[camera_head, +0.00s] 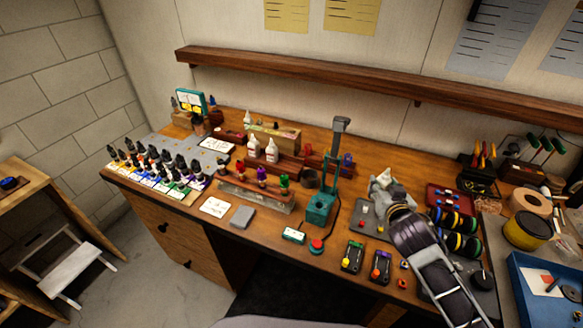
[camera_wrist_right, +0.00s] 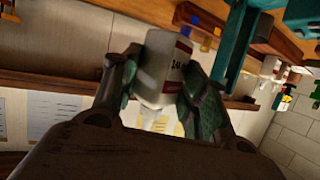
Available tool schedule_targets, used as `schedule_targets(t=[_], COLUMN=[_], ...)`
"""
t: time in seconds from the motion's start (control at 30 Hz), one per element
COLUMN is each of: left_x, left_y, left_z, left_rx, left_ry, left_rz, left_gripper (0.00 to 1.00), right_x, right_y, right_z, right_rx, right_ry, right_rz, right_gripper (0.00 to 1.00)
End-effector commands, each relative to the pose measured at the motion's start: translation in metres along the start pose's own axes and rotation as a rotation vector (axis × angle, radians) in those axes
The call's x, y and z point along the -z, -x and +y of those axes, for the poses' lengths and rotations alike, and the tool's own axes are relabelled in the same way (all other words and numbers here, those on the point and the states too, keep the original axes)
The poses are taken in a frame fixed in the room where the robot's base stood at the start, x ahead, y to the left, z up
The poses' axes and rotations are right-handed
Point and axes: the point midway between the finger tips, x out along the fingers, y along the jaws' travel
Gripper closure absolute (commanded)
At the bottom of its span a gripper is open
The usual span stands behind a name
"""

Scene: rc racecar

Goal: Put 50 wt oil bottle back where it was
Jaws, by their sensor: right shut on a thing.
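My right gripper (camera_head: 386,194) is at the right of the workbench, above a grey tray. In the right wrist view its green-padded fingers (camera_wrist_right: 160,95) are shut on a white bottle (camera_wrist_right: 164,62) with a red-edged label; the label text is too blurred to read. In the head view the held bottle (camera_head: 384,177) is small and partly hidden by my gripper. Two similar white bottles (camera_head: 271,150) stand in a wooden rack (camera_head: 286,168) near the middle of the bench. My left gripper is not in view.
A teal stand with a tall post (camera_head: 320,207) rises between my right gripper and the rack. Colored bottles in a holder (camera_head: 255,197) stand in front of the rack. Several dark-capped bottles fill the left end. A wooden shelf (camera_head: 300,68) runs along the wall above.

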Motion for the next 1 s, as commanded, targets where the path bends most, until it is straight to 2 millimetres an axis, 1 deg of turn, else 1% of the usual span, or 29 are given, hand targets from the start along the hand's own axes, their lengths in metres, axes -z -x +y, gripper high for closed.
schedule_targets(t=[0.03, 0.3, 0.57, 1.0], left_x=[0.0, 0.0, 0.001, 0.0], left_y=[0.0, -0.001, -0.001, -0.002], left_z=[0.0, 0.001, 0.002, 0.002], left_rx=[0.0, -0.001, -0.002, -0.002], left_ry=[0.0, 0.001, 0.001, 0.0], left_rz=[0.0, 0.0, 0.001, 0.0], left_gripper=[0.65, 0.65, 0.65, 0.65], right_x=[0.01, 0.05, 0.085, 0.14], right_y=[-0.001, -0.004, -0.004, -0.003], right_z=[-0.002, -0.01, -0.022, -0.047], right_rx=[0.002, 0.008, 0.019, 0.05], right_ry=[0.001, 0.005, 0.011, 0.024], right_rz=[0.005, 0.005, 0.003, 0.002], right_gripper=[0.8, 0.8, 0.8, 0.8])
